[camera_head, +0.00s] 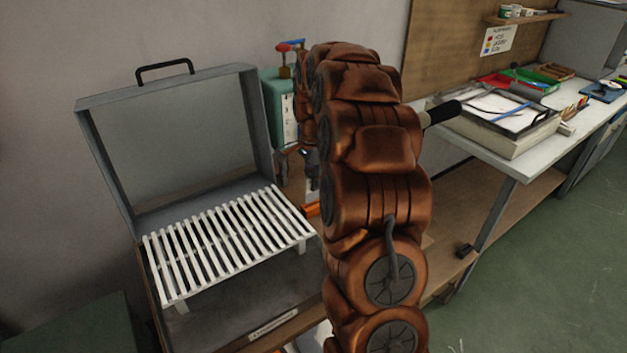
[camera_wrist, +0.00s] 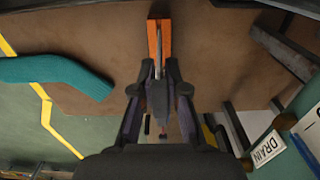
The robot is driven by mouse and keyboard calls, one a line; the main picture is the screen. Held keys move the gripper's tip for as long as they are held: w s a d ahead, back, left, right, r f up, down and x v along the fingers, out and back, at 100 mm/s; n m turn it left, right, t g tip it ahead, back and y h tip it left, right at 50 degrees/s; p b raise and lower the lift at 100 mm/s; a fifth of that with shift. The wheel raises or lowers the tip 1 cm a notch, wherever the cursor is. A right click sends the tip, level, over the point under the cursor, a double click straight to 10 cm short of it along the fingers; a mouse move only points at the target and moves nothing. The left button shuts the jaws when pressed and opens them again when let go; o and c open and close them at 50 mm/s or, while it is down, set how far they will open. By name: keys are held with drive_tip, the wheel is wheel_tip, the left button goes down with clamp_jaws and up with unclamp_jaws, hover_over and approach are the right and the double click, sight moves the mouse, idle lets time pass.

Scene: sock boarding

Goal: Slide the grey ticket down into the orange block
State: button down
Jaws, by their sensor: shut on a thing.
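In the wrist view my gripper (camera_wrist: 159,88) is shut on the grey ticket (camera_wrist: 158,97), a thin grey piece seen nearly edge-on between the fingers. The orange block (camera_wrist: 152,42) stands on the brown surface just past the fingertips. The ticket's far end overlaps the block's middle in the picture. I cannot tell how deep it sits in the block, or whether it is in it at all. In the head view my copper arm hides most of the work spot. Only a sliver of the orange block (camera_head: 312,210) shows beside the arm.
A teal ribbed sock-like piece (camera_wrist: 55,74) lies left of the block. A green unit with a DRAIN label (camera_wrist: 266,148) stands at right. In the head view, an open grey case with a white slatted rack (camera_head: 228,240) is at left, and a table with trays (camera_head: 500,150) at right.

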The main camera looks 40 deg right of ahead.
sight(313, 201)
drive_tip(key=shift+f+b, duration=0.95)
drive_tip(key=shift+f, duration=1)
idle(0.5)
drive_tip(key=c, duration=1.1)
unclamp_jaws()
wheel_tip(313, 201, up, 11)
drive_tip(key=shift+f, duration=0.1)
drive_tip(key=shift+r, duration=0.6)
